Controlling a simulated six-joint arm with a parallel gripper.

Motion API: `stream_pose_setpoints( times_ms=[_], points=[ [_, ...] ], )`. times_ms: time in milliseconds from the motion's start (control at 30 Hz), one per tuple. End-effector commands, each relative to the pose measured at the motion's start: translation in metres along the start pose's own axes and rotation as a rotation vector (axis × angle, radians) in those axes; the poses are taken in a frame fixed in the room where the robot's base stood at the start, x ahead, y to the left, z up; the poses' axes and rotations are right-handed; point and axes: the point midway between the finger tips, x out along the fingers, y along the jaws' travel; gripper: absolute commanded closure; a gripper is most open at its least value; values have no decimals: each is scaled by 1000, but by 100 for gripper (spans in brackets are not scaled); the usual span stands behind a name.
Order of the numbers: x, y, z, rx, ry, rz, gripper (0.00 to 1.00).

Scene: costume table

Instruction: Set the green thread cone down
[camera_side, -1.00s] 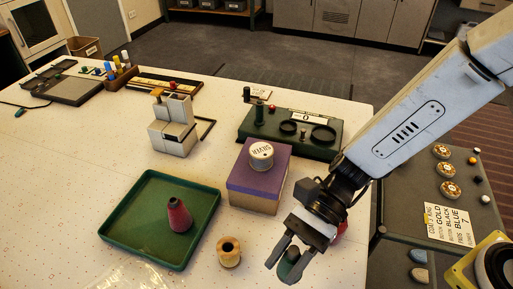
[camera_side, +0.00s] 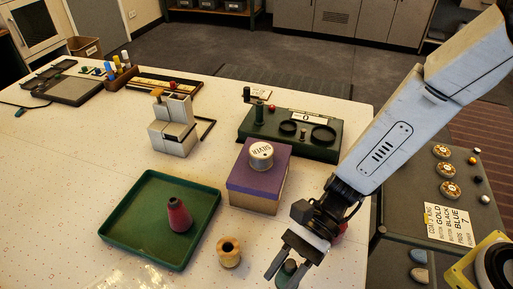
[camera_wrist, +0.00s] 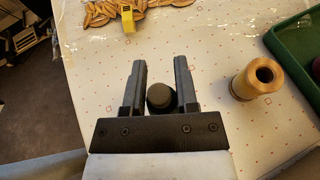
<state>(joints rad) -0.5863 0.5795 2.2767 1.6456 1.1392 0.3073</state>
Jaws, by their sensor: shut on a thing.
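The green thread cone (camera_side: 288,268) is between the fingers of my gripper (camera_side: 282,279), near the bottom edge of the side view. My gripper is shut on it. In the wrist view the dark rounded top of the cone (camera_wrist: 160,96) shows between the two fingers (camera_wrist: 158,80). The cone's base is cut off in the side view and hidden in the wrist view, so I cannot tell whether it touches the white table (camera_side: 90,165).
A wooden spool (camera_side: 229,252) stands left of my gripper. A green tray (camera_side: 125,232) holds a red cone (camera_side: 178,215). A purple-topped box (camera_side: 243,182) bears a white spool (camera_side: 261,155). In the wrist view, brown pieces and a yellow item (camera_wrist: 128,18) lie at the top.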

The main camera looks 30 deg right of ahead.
Motion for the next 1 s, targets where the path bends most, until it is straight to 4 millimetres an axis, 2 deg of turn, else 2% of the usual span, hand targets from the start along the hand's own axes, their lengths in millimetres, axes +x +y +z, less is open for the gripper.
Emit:
stream_pose_setpoints(
  times_ms=[500,967,1000],
  points=[
    [13,0,-32,3,1,0,100],
    [14,0,-35,1,0,0,100],
    [14,0,-35,0,1,0,50]
  ],
)
